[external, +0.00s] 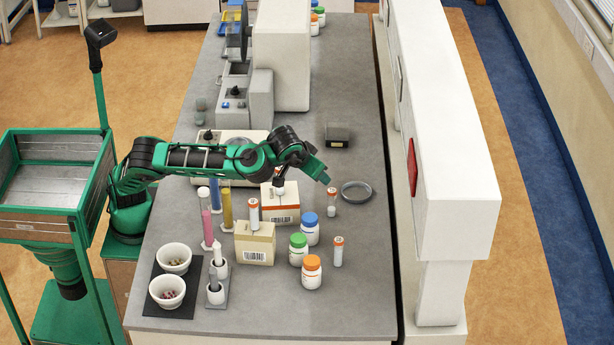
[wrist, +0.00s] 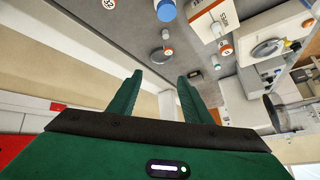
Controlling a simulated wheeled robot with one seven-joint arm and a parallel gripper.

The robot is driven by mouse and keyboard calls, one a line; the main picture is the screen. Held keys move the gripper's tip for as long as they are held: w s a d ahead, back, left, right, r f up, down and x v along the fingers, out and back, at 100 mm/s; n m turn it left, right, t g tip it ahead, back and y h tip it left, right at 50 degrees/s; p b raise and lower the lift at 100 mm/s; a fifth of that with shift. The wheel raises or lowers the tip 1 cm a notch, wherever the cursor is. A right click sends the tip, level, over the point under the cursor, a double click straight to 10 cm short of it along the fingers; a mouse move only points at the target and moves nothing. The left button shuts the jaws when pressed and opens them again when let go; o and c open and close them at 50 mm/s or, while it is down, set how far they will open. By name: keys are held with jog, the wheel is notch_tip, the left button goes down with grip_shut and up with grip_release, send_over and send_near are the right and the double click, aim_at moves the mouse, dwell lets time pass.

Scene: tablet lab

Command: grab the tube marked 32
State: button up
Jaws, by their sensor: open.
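In the external view one tube (external: 332,207) stands on the bench just below my gripper (external: 326,180). Another tube (external: 338,254) stands nearer the front, right of the bottles. Two more tubes are at the boxes: one (external: 254,214) at the cream box, one (external: 279,186) at the orange-striped box. In the wrist view my gripper (wrist: 159,80) is open and empty, with an orange cap (wrist: 168,51) beyond its fingers.
Blue- (external: 310,231), green- (external: 298,252) and orange-capped bottles (external: 312,275) stand close by. A grey dish (external: 357,191) lies right of my gripper. The cream box (external: 254,245) and striped box (external: 288,214) stand left. A white wall unit (external: 450,200) borders the bench's right side.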

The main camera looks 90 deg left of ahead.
jog(key=d+r+n+t+y, duration=0.1)
jog(key=d+t+y, duration=0.35)
jog(key=d, duration=1.15)
send_near(336, 246)
jog(key=shift+s+d+r+h, duration=0.25)
jog(key=shift+s+r, duration=0.1)
jog(key=shift+r, duration=0.15)
jog(key=shift+s+d+r+h, duration=0.1)
jog(key=shift+s+d+r, duration=0.25)
jog(key=shift+r, duration=0.1)
jog(key=shift+w+a+f, duration=0.1)
jog(key=shift+a+f, duration=0.1)
jog(key=shift+f, duration=0.1)
jog(key=shift+x, duration=5.2)
jog(key=shift+w+d, duration=0.1)
jog(key=shift+w, duration=0.05)
jog(key=c, duration=1.1)
